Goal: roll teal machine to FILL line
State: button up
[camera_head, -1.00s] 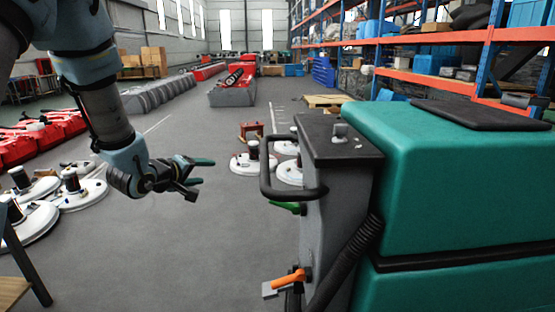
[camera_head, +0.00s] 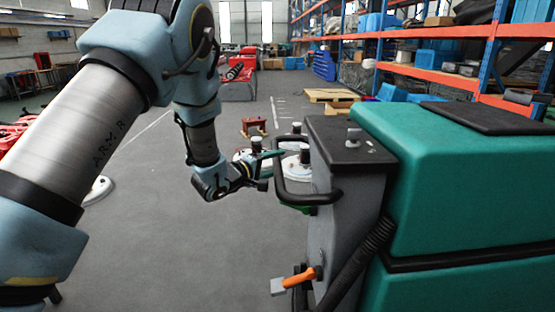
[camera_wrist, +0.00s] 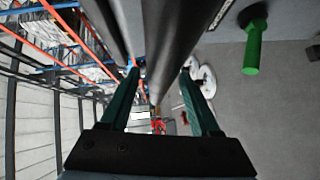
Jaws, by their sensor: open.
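The teal machine (camera_head: 470,190) stands at the right in the head view, with a grey rear panel and a black loop handle (camera_head: 310,199) jutting left. My gripper (camera_head: 272,167) is open beside the handle's left end; its two green fingers also show in the wrist view (camera_wrist: 160,88). There, a dark bar, apparently the handle (camera_wrist: 175,40), lies between the spread fingers. I cannot tell whether they touch it. A green lever (camera_wrist: 252,50) is right of the fingers. An orange lever (camera_head: 299,278) is low on the panel. No FILL lettering is readable.
White round floor machines (camera_head: 297,165) stand just beyond the handle. Behind them are a small red-brown item (camera_head: 254,126) and wooden pallets (camera_head: 332,97). Blue-orange shelving (camera_head: 430,75) lines the right. The grey floor (camera_head: 170,250) is open at left and centre.

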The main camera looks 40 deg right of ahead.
jog(key=shift+d+f, duration=0.1)
jog(key=shift+d, duration=0.45)
grip_shut()
dwell(1.1)
